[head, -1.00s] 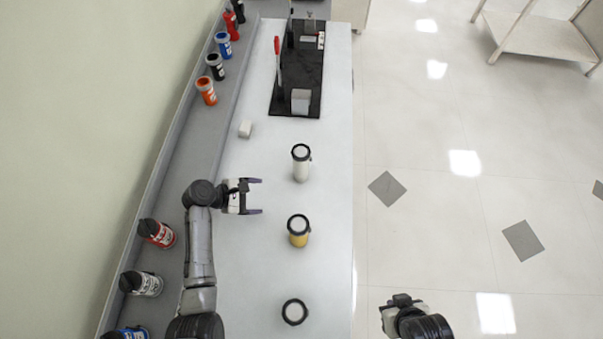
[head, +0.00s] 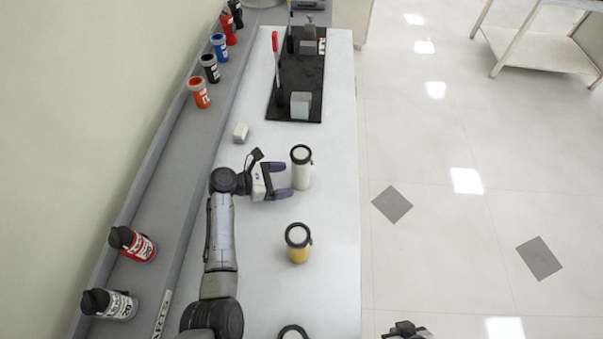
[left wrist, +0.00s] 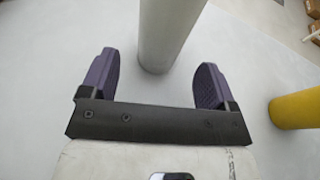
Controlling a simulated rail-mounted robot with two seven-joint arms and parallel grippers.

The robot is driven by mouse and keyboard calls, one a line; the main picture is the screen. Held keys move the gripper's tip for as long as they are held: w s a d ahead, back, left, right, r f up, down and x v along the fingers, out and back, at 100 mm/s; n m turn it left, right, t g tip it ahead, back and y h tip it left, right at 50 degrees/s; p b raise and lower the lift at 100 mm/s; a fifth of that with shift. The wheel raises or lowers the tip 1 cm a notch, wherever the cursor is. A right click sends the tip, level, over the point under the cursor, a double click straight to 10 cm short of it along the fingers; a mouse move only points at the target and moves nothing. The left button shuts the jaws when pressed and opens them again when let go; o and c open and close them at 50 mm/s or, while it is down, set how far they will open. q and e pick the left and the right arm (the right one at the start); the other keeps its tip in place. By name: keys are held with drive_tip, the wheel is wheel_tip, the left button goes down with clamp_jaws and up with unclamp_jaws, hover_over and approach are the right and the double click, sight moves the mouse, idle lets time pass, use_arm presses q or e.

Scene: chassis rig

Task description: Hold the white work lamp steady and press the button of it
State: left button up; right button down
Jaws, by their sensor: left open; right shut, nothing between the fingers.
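The white work lamp (head: 302,175) stands upright on the pale bench, a white cylinder with a dark rim around a light top. Its button cannot be made out. My left gripper (head: 284,179) is open just left of the lamp, its purple fingers pointing at it. In the left wrist view the white lamp (left wrist: 165,32) stands at the mouth of the open fingers, between their tips, with a gap on each side. Only a small part of my right gripper (head: 405,330) shows at the bottom edge, off the bench; its fingers are hidden.
A yellow lamp (head: 298,254) stands nearer on the bench, and another dark-rimmed top (head: 292,333) is cut off below. A black mat (head: 298,75) with fixtures lies further back. Bottles and cups line the left ledge.

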sight(297, 179)
use_arm(q)
drive_tip(key=x, duration=0.3)
drive_tip(key=shift+x, duration=0.75)
use_arm(e)
drive_tip(key=shift+f, duration=0.35)
use_arm(q)
drive_tip(key=c, duration=0.8)
use_arm(e)
drive_tip(key=shift+w, duration=0.1)
idle(1.0)
